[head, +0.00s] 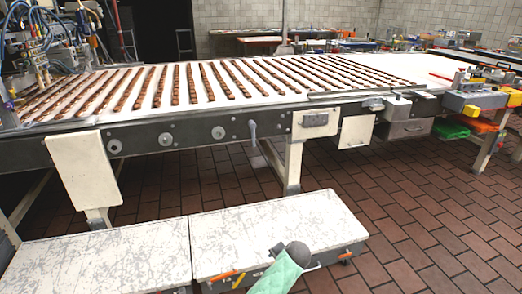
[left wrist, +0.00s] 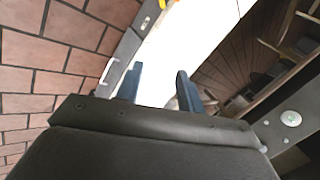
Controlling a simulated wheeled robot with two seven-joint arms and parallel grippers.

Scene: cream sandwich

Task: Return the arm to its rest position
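My left gripper (left wrist: 158,86) shows in the left wrist view. Its two dark blue fingers are apart, with a bright white surface behind the gap and nothing visible between them. In the head view I cannot make out the gripper's fingers. A pale green piece with a dark grey rounded end (head: 295,254) comes up from the bottom edge, over the front of the low white platform; I cannot tell what part it is. My right gripper is in neither view.
A long conveyor table (head: 180,112) carries rows of brown bars on a white belt. A low scuffed white platform (head: 110,250) stands in front of it. Machinery with tubes (head: 38,45) is at the far left. Brick floor (head: 420,220) lies open at the right.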

